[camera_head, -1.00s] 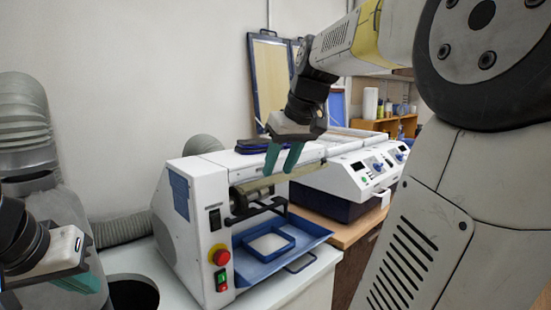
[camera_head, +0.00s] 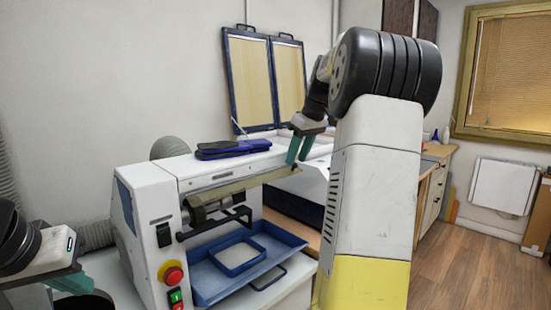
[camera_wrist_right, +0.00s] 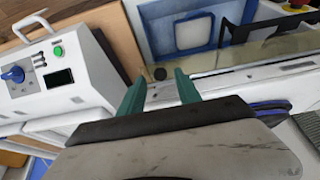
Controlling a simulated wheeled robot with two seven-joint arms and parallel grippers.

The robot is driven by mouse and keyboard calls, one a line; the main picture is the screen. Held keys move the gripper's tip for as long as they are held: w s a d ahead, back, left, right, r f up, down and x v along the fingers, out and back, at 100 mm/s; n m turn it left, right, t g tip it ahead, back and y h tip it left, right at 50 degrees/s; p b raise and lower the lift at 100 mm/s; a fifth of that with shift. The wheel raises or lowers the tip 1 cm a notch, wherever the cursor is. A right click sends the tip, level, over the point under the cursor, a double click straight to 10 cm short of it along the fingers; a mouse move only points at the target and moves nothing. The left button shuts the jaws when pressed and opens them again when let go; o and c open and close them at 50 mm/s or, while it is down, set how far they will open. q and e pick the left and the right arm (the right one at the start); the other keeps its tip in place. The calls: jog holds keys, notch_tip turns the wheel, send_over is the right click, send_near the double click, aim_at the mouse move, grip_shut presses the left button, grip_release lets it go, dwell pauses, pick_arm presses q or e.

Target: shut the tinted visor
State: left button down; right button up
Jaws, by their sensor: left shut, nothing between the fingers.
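The tinted visor (camera_head: 240,184) is an olive, see-through strip on the front of the white machine (camera_head: 150,225). It is raised, sticking out above the open front with the roller. In the right wrist view the visor (camera_wrist_right: 245,54) lies ahead and right of the fingers. My right gripper (camera_head: 298,150) is at the visor's right end, fingers pointing down; in the wrist view its two green fingers (camera_wrist_right: 162,92) are apart with nothing between them. Whether they touch the visor is not clear. My left gripper (camera_head: 72,283) is shut and empty at the lower left, away from the visor.
A blue tray with a square frame (camera_head: 240,255) sits below the visor. A red stop button (camera_head: 172,273) is on the machine's front. Dark blue insoles (camera_head: 232,148) lie on top. A second machine with a knob (camera_wrist_right: 15,74) stands beside it, close to my right gripper.

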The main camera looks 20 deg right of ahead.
jog(key=shift+w+a+f, duration=0.1)
jog(key=shift+w+f, duration=0.05)
jog(key=shift+f, duration=0.35)
grip_shut()
